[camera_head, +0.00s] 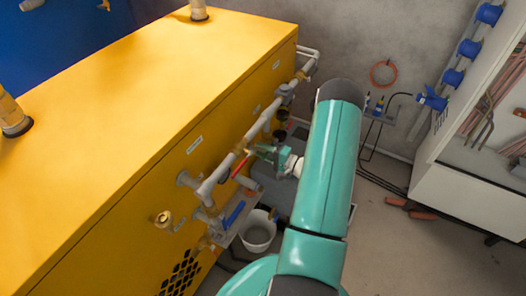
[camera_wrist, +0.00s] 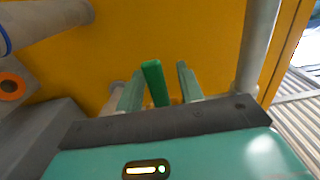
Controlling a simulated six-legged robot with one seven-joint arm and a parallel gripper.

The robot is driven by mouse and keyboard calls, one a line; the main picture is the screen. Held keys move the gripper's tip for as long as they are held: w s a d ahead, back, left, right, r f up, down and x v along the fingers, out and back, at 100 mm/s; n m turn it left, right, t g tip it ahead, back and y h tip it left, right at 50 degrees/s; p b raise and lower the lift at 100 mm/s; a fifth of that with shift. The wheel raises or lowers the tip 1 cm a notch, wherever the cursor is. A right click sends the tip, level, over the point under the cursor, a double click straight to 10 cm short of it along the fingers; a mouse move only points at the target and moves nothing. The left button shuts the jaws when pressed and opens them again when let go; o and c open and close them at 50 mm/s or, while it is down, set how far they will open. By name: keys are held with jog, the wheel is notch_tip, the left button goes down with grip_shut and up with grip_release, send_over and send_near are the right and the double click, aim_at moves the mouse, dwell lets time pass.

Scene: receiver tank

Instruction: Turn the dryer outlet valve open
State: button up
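A green valve handle (camera_wrist: 154,84) stands between my gripper's two fingers in the wrist view, in front of the yellow cabinet wall. My gripper (camera_wrist: 162,76) is open around it, with a clear gap on the right and a much narrower one on the left. I cannot tell whether the left finger touches it. In the head view my gripper (camera_head: 263,152) is at the pipework on the cabinet's side, where the green handle is hard to separate from the fingers. A red handle (camera_head: 239,166) and a blue handle (camera_head: 234,214) are nearby. The labels are too small to read.
The yellow cabinet (camera_head: 150,110) fills the left. Grey pipes (camera_head: 216,181) run along its side. A bucket (camera_head: 258,232) stands below. A white cabinet (camera_head: 462,195) is at the right, with open floor (camera_head: 400,255) before it. An orange round part (camera_wrist: 11,87) is left of my gripper.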

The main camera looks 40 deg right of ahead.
aim_at(266, 156)
grip_shut()
jog(key=shift+f, duration=0.1)
dwell(0.3)
jog(key=shift+w+d+f+n, duration=0.15)
jog(key=shift+d+f+n, duration=0.55)
jog(key=shift+n, duration=1.05)
jog(key=shift+w+d+f+n, duration=0.15)
jog(key=shift+d+f+n, duration=0.1)
jog(key=shift+f+n, duration=1.15)
jog(key=shift+w+d+f+n, duration=0.15)
jog(key=shift+d+f+n, duration=0.4)
jog(key=shift+n, duration=1.5)
grip_release()
jog(key=shift+f, duration=0.1)
